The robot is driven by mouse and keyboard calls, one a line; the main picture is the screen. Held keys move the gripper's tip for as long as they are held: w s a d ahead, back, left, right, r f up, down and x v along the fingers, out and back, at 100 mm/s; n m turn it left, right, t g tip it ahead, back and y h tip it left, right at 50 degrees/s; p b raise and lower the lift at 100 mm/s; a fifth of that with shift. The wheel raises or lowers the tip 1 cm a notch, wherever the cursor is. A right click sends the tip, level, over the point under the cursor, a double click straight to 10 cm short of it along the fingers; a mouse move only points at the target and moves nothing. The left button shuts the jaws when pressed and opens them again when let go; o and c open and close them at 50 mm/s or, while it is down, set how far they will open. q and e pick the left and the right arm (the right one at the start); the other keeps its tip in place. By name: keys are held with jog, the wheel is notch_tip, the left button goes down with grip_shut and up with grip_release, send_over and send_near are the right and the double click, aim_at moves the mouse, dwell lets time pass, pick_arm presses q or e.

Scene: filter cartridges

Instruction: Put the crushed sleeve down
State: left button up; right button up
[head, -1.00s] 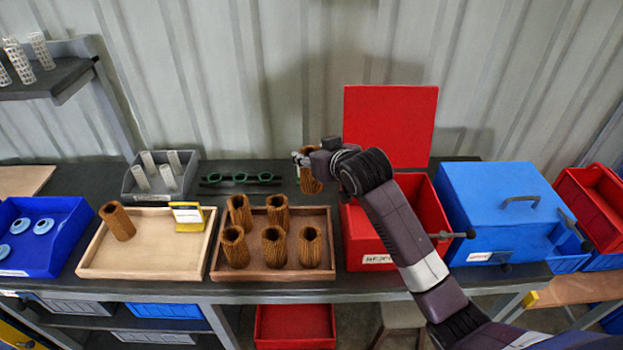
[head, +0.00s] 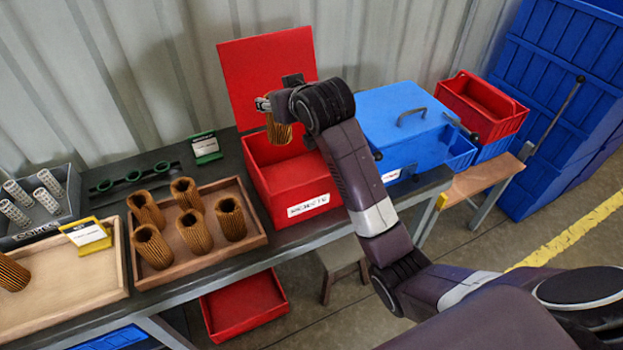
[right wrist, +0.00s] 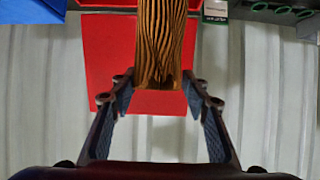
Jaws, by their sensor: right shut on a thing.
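My right gripper (head: 266,104) is shut on a brown pleated sleeve (head: 279,133), which hangs upright below it. The sleeve is above the back part of the open red bin (head: 300,190), in front of its raised red lid (head: 268,75). In the right wrist view the sleeve (right wrist: 160,45) sits between the two fingers (right wrist: 157,84), with the red lid (right wrist: 105,50) behind it. I cannot tell from these views where the sleeve is crushed. The bin's visible inside looks empty. My left gripper is not in view.
A wooden tray (head: 262,238) left of the bin holds several brown sleeves. A pale tray (head: 75,290) with a yellow-edged card lies further left. A closed blue box (head: 405,115) stands right of the bin. A green-labelled card (head: 206,147) stands behind.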

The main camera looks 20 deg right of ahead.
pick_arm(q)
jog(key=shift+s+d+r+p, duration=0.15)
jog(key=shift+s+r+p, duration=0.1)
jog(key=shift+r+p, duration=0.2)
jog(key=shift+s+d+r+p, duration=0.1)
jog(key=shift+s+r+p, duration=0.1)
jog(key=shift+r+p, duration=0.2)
pick_arm(e)
notch_tip(320, 180, down, 19)
jog(key=shift+f, duration=0.2)
jog(key=shift+f, duration=0.15)
jog(key=o, duration=1.1)
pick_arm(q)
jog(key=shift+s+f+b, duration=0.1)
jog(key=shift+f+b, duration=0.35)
pick_arm(e)
jog(key=v, duration=1.2)
